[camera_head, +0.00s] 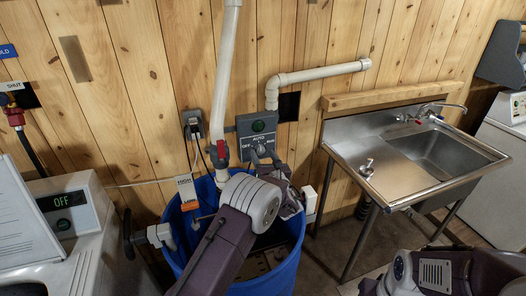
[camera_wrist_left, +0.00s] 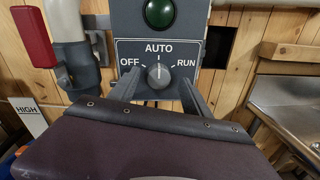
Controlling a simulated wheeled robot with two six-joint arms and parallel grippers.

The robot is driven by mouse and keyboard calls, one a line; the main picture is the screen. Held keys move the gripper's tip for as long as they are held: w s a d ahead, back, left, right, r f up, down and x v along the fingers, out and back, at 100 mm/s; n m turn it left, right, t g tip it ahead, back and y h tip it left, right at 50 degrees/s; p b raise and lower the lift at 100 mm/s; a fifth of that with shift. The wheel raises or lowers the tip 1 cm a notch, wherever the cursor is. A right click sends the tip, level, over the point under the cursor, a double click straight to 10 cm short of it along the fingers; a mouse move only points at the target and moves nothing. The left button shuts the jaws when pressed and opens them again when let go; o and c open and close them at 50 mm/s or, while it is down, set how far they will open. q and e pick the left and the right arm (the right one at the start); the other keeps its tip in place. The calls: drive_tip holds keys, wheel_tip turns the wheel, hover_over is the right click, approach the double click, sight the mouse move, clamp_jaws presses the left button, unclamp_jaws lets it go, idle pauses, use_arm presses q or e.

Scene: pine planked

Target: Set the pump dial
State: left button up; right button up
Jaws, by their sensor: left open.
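The pump dial (camera_wrist_left: 158,75) is a grey knob on a dark control panel (camera_wrist_left: 125,50) marked OFF, AUTO and RUN. Its pointer appears to point up, at AUTO. A green lamp (camera_wrist_left: 160,12) sits above it. My left gripper (camera_head: 264,155) is open in front of the panel. In the left wrist view its fingers (camera_wrist_left: 158,90) stand either side of the dial; I cannot tell whether they touch it. My right arm shows at the lower right, its fingers unclear.
A blue barrel (camera_head: 292,264) stands below the panel, with a white pipe (camera_head: 228,70) and a red-handled valve (camera_head: 221,151) beside it. A steel sink (camera_head: 385,185) is at the right. A white machine (camera_head: 80,208) reading OFF is at the left.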

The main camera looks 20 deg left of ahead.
use_arm(q)
drive_tip(key=shift+w+a, duration=0.45)
drive_tip(key=shift+w, duration=0.05)
clamp_jaws()
drive_tip(key=shift+f+b, duration=0.1)
drive_tip(key=shift+b, duration=0.3)
drive_tip(key=n+b, duration=0.3)
drive_tip(key=b, duration=0.4)
drive_tip(key=n+b, duration=0.4)
drive_tip(key=b, duration=0.3)
drive_tip(key=n+b, duration=0.3)
drive_tip(key=b, duration=0.4)
drive_tip(key=shift+s+f+n+y, duration=0.1)
drive_tip(key=shift+f+n+y, duration=0.2)
drive_tip(key=shift+n, duration=0.1)
drive_tip(key=shift+r+n+b, duration=0.25)
drive_tip(key=shift+n+b, duration=0.55)
drive_tip(key=shift+b, duration=0.4)
unclamp_jaws()
